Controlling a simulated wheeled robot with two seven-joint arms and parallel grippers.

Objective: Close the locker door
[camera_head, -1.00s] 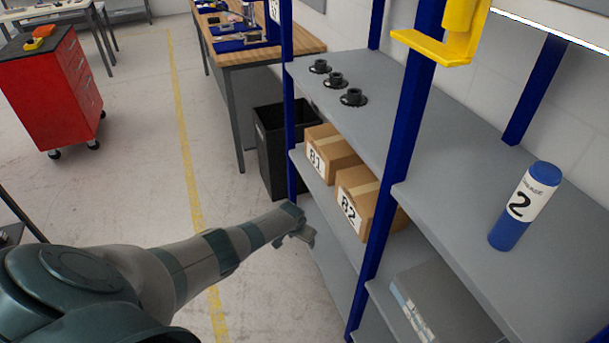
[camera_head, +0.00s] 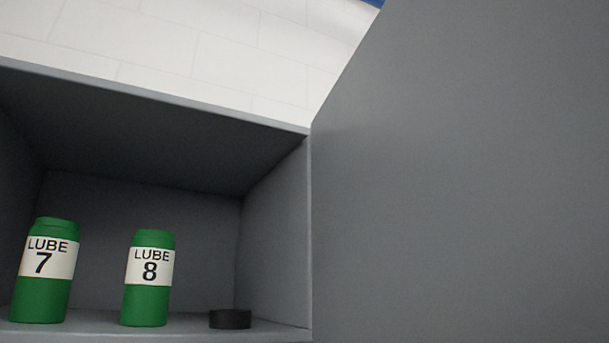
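The grey locker (camera_head: 276,225) fills the left and middle of the head view, seen close up. Its grey door (camera_head: 460,190) stands open, hinged at the locker's right edge and filling the right side of the view. Inside, on the locker floor, stand a green bottle labelled LUBE 7 (camera_head: 44,290) and a green bottle labelled LUBE 8 (camera_head: 147,297). A flat black disc (camera_head: 230,319) lies to the right of them. Neither gripper is in view.
A white block wall (camera_head: 200,50) rises behind the locker. A small blue piece (camera_head: 375,3) shows at the top edge. The room in front of the door is out of view.

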